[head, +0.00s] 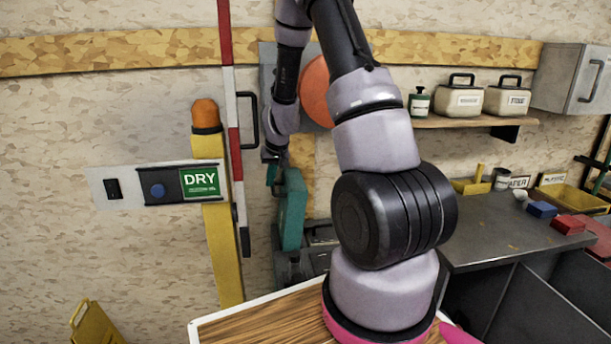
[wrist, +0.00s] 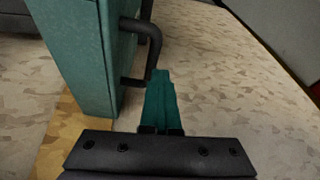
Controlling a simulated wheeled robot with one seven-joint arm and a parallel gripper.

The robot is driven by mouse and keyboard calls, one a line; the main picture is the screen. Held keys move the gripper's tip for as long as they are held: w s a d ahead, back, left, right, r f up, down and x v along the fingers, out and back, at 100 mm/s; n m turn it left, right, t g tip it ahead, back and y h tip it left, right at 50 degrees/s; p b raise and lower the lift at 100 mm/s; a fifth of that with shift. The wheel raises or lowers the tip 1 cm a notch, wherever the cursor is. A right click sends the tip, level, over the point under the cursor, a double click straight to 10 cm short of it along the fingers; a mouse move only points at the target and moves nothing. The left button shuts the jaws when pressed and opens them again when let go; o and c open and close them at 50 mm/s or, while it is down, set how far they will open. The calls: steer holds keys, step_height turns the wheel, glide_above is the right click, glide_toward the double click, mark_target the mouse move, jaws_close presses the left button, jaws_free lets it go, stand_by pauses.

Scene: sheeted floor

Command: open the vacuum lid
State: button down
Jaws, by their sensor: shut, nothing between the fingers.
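A teal slab that looks like the vacuum lid (head: 292,210) stands about upright below my forearm in the head view. In the wrist view the lid (wrist: 80,50) fills the upper left, and a black bar handle (wrist: 152,38) sticks out from its right face. My gripper (head: 272,173) is by the lid's upper left edge in the head view. In the wrist view its teal fingers (wrist: 160,78) are together and empty, with their tips right beside the handle's lower end. I cannot tell whether they touch it. My arm hides part of the area right of the lid.
Dark machine parts (head: 318,236) sit beside and below the lid. A yellow post (head: 222,255) and red-white pole (head: 233,120) stand to the left. A grey workbench (head: 485,230) with small items is at the right, below a shelf (head: 450,122).

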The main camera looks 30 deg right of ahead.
steer(key=shift+s+d+f, duration=0.1)
steer(key=shift+s+f, duration=0.15)
steer(key=s+r+t, duration=0.1)
steer(key=s+r, duration=0.3)
steer(key=r, duration=0.7)
steer(key=s+r, duration=0.5)
steer(key=r, duration=0.5)
steer(key=s+a+r, duration=0.1)
steer(key=s+r, duration=0.2)
steer(key=s, duration=0.3)
steer(key=s+a+r+m+t, duration=0.1)
steer(key=s+a+r, duration=0.1)
steer(key=s+r, duration=0.2)
steer(key=s+a+r+m+t+y, duration=0.1)
steer(key=s+r, duration=0.3)
steer(key=s, duration=0.6)
steer(key=shift+s+a+r, duration=0.15)
steer(key=shift+s+a, duration=0.1)
steer(key=shift+a, duration=0.3)
